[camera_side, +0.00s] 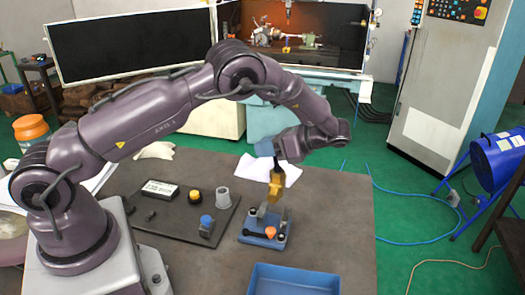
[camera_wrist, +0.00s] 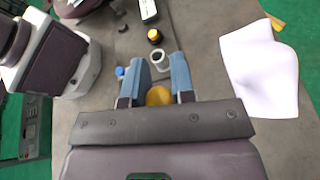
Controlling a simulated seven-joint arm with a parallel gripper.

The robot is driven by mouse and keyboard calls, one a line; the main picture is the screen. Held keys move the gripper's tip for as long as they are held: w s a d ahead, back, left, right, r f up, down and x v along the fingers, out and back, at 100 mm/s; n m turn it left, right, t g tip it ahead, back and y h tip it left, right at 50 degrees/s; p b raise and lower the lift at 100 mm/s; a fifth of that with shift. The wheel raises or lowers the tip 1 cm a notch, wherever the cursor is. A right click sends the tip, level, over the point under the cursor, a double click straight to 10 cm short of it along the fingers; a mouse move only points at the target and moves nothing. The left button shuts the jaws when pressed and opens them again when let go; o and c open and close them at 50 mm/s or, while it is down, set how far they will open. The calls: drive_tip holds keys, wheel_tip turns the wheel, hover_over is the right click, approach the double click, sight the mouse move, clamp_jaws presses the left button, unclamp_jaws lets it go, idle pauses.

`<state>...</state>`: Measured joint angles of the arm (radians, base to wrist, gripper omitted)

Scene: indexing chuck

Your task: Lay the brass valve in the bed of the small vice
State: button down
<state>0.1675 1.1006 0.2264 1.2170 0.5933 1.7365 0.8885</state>
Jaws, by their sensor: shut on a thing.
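The brass valve (camera_side: 276,188) hangs below my gripper (camera_side: 277,172) in the side view, over the small vice. In the wrist view the valve (camera_wrist: 158,96) shows as a rounded yellow piece between the two blue fingers of my gripper (camera_wrist: 157,78), which are shut on it. The small vice (camera_side: 264,236) has a blue base, grey upright jaws and an orange-red knob, and stands on the grey table. The valve's lower end is close to the vice jaws; I cannot tell whether it touches the bed. The vice is hidden in the wrist view.
Left of the vice, a dark mat (camera_side: 170,238) carries a black-and-white box (camera_side: 160,188), a yellow-topped piece (camera_side: 195,196), a grey cup (camera_side: 223,197) and a blue-topped piece (camera_side: 206,224). A blue tray (camera_side: 295,268) is in front. White paper (camera_wrist: 258,65) lies behind.

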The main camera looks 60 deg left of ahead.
idle(0.3)
wheel_tip(320, 180, down, 7)
idle(0.7)
drive_tip(key=shift+f, duration=0.7)
idle(0.9)
drive_tip(key=c, duration=0.9)
unclamp_jaws()
drive_tip(key=shift+f, duration=0.1)
drive_tip(key=shift+v, duration=3.8)
